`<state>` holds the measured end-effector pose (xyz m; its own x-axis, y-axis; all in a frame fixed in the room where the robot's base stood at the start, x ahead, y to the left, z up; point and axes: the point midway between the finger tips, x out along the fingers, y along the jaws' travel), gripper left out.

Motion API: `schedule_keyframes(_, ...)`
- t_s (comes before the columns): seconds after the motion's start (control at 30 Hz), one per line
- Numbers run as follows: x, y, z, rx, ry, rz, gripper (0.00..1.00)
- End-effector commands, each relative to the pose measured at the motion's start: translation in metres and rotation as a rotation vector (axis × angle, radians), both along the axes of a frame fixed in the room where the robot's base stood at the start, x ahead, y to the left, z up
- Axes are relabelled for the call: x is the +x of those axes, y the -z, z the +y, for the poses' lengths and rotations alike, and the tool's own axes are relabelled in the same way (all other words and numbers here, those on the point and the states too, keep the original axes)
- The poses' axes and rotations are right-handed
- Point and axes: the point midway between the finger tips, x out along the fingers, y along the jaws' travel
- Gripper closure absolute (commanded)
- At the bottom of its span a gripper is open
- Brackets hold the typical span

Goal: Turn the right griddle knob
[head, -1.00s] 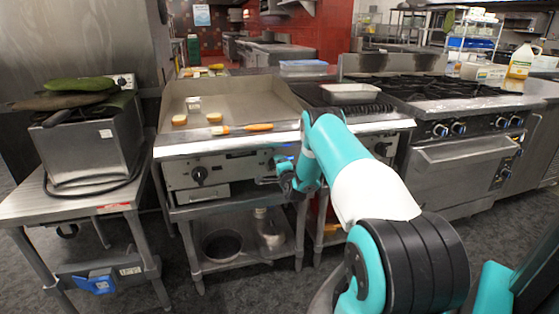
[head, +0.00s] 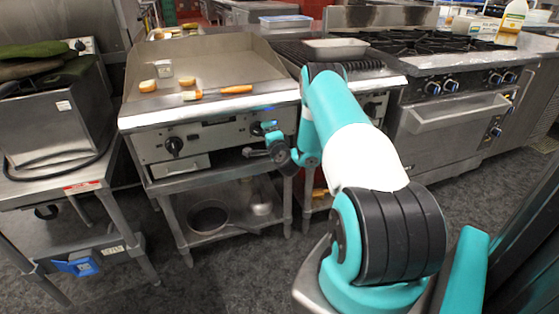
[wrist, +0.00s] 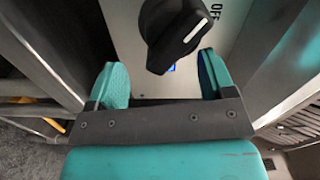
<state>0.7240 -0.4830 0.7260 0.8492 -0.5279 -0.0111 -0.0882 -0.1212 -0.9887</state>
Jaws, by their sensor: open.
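The griddle (head: 215,71) has a steel front panel with a black left knob (head: 174,145) and a right knob (head: 257,129), partly covered by my arm. In the wrist view a black knob (wrist: 170,30) with a white pointer line fills the top centre. Its line slants to the upper right, toward the "OFF" lettering. My gripper (wrist: 161,63) is open, with one teal finger on each side below the knob. The knob's lower end reaches between the fingertips, and I see no clear contact. In the head view my gripper (head: 264,147) is at the right of the griddle front.
Bread pieces (head: 148,86) and an orange-handled utensil (head: 220,91) lie on the griddle. A range (head: 455,85) with several knobs stands at the right. A steel table (head: 75,182) with an appliance (head: 65,120) stands at the left. Floor is clear in front.

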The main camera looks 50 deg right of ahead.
Motion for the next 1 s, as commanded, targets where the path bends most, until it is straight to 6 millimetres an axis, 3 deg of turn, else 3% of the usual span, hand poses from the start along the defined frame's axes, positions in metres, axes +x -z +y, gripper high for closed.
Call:
schedule_keyframes(0.1, -0.01, -0.002, 0.023, -0.003, -0.003, 0.008, 0.31)
schedule_keyframes(0.23, -0.019, -0.008, 0.039, -0.011, -0.004, 0.011, 0.31)
schedule_keyframes(0.57, -0.04, -0.003, 0.036, -0.001, -0.001, 0.007, 0.31)
schedule_keyframes(0.87, -0.055, -0.004, 0.052, -0.001, -0.004, 0.01, 0.31)
schedule_keyframes(1.0, -0.072, -0.003, 0.059, 0.004, -0.001, 0.012, 0.31)
